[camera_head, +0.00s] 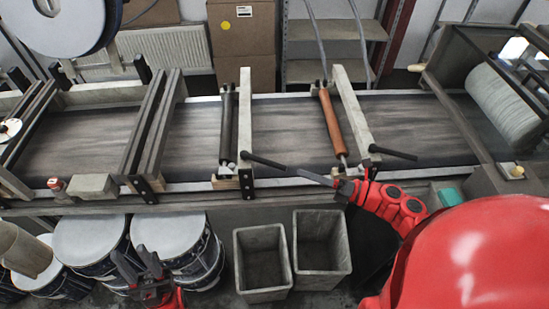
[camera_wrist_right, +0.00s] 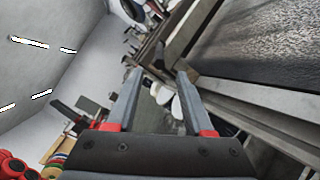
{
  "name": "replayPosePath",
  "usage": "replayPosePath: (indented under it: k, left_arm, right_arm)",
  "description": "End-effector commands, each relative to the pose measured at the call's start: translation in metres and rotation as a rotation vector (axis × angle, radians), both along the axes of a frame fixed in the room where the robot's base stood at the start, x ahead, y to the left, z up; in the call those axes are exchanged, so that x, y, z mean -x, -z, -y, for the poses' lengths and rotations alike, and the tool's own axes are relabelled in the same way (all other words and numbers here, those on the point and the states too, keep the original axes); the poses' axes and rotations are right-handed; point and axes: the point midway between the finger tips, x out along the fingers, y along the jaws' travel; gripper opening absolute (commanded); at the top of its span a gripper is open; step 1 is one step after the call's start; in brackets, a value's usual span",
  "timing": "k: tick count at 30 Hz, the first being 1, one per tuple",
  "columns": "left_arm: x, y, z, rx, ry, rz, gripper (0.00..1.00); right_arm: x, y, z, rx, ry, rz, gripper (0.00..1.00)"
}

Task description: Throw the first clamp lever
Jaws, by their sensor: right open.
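One black clamp lever (camera_head: 263,160) sticks out to the right from the front end of the cross frame with the black roller (camera_head: 227,122). A second black clamp lever (camera_head: 393,153) sticks out likewise at the frame with the orange roller (camera_head: 333,124). Which is the first is not marked. My right gripper (camera_head: 312,177) reaches in from the right over the conveyor's front rail, between the levers and apart from both. In the right wrist view its fingers (camera_wrist_right: 160,74) are open and empty. My left gripper (camera_head: 136,262) is open, low in front of the conveyor, over the drums.
The conveyor belt (camera_head: 285,150) runs across the view. Several white-lidded drums (camera_head: 172,236) stand in front at left. Two grey bins (camera_head: 262,262) stand in front at the middle. A small red-topped object (camera_head: 57,185) sits on the front rail.

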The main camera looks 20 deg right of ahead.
Motion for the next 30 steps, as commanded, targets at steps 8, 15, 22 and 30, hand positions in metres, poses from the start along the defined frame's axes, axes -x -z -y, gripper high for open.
replayPosePath:
  k: [8,15,22,30]
  left_arm:
    - [0.000,-0.029,0.000,0.000,0.000,0.000,0.39]
    - [0.000,-0.040,0.000,0.000,0.000,0.000,0.39]
    - [0.000,-0.040,0.000,0.000,0.000,0.000,0.39]
    - [0.000,-0.040,0.000,0.000,0.000,0.000,0.39]
  right_arm:
    - [-0.044,-0.006,-0.049,-0.003,-0.006,0.003,0.52]
    - [-0.065,-0.003,-0.072,-0.003,-0.004,0.002,0.52]
    - [-0.069,0.000,-0.076,-0.001,-0.003,0.001,0.52]
    - [-0.069,0.000,-0.076,-0.002,-0.002,0.001,0.29]
